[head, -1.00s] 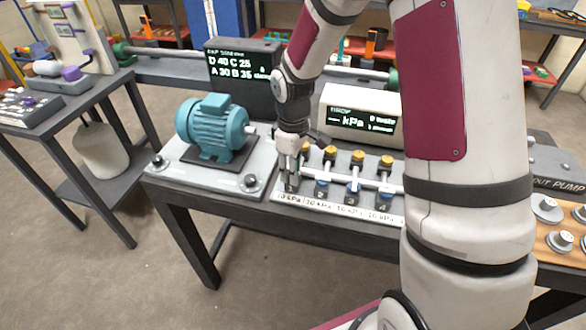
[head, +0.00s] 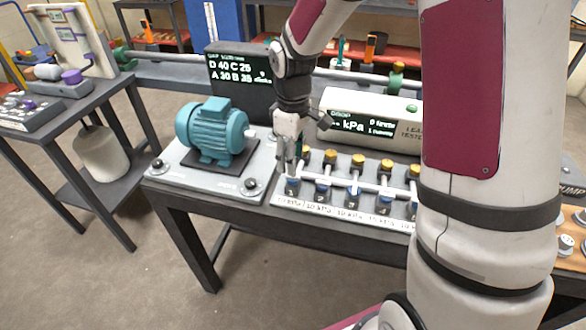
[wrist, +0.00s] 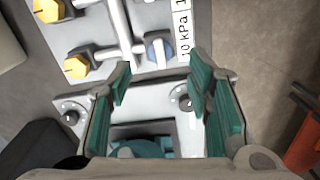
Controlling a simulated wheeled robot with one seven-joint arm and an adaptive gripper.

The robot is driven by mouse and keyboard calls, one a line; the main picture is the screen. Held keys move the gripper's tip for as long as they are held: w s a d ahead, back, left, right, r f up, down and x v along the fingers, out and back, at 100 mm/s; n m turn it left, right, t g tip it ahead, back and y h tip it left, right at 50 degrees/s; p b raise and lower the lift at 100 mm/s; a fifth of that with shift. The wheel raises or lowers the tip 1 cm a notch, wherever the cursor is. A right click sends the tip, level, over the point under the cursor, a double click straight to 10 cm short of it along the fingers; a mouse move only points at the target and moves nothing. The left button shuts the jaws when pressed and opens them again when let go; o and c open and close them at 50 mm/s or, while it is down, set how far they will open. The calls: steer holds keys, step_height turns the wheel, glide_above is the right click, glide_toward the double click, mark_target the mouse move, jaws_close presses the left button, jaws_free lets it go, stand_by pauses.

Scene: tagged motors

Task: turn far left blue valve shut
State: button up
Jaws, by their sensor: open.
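The far left blue valve (head: 291,187) sits at the left end of the row on the valve board, under the number 1. It also shows in the wrist view (wrist: 158,50), just beyond the gap between my fingertips. My gripper (head: 289,165) is open and empty, pointing down over that valve and apart from it. In the wrist view my gripper (wrist: 160,80) shows two teal-padded fingers spread wide.
Other blue valves (head: 322,192) stand close to the right, with yellow knobs (head: 330,157) behind them and white pipes between. A teal motor (head: 212,130) on a plate is to the left. A kPa display box (head: 370,122) stands behind. My arm hides the right side.

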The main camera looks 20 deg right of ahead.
mark_target(293, 178)
step_height(293, 178, up, 6)
stand_by(0.6)
steer(key=s+r+m+t, duration=0.2)
steer(key=s+r+m, duration=0.2)
steer(key=s+r, duration=0.75)
steer(key=s+r+m+t+p, duration=0.1)
steer(key=s+m, duration=0.3)
steer(key=s, duration=1)
steer(key=shift+s+a+r+m+t, duration=0.15)
steer(key=shift+r+m+t, duration=0.3)
steer(key=shift+t, duration=0.15)
